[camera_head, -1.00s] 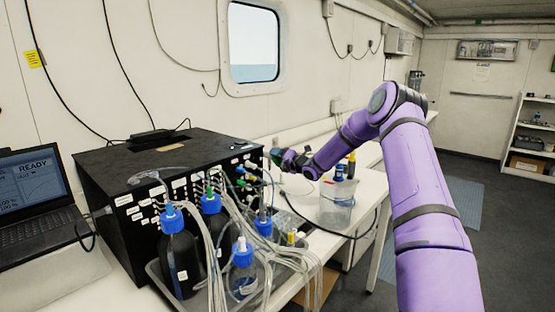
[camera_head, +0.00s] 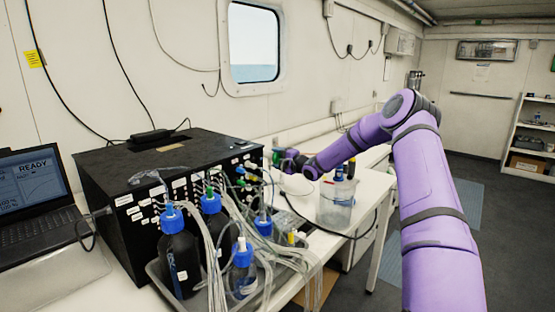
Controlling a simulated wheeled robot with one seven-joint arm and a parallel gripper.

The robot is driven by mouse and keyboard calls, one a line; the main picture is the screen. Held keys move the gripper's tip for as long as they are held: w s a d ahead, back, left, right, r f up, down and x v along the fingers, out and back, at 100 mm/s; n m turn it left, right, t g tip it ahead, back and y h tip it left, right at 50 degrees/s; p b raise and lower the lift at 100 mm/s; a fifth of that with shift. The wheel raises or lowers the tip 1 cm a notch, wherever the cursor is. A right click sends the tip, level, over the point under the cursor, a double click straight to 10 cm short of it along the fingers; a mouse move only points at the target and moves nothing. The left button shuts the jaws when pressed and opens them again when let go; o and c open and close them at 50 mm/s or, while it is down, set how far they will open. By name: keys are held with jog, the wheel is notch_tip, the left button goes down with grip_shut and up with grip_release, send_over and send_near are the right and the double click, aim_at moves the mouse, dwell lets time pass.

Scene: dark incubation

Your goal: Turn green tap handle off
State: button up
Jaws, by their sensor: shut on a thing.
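The green tap handle (camera_head: 277,155) shows as a small green shape at the right end of the black box (camera_head: 115,178), near the wall. My gripper (camera_head: 282,157) is at the handle, at the end of my purple arm reaching in from the right. It is shut on the green handle. The fingers are small and dark here, and they hide part of the handle. The handle's exact angle is too small to tell.
Blue-capped bottles (camera_head: 179,262) with many clear tubes stand in a tray in front of the box. A clear beaker (camera_head: 337,207) holding coloured items stands on the white table under my arm. A laptop (camera_head: 38,190) is at the left. Floor space is free at the right.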

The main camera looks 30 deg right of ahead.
jog(key=shift+d, duration=0.1)
jog(key=o, duration=0.9)
jog(key=v, duration=1)
jog(key=shift+s+d, duration=0.1)
jog(key=shift+s, duration=0.3)
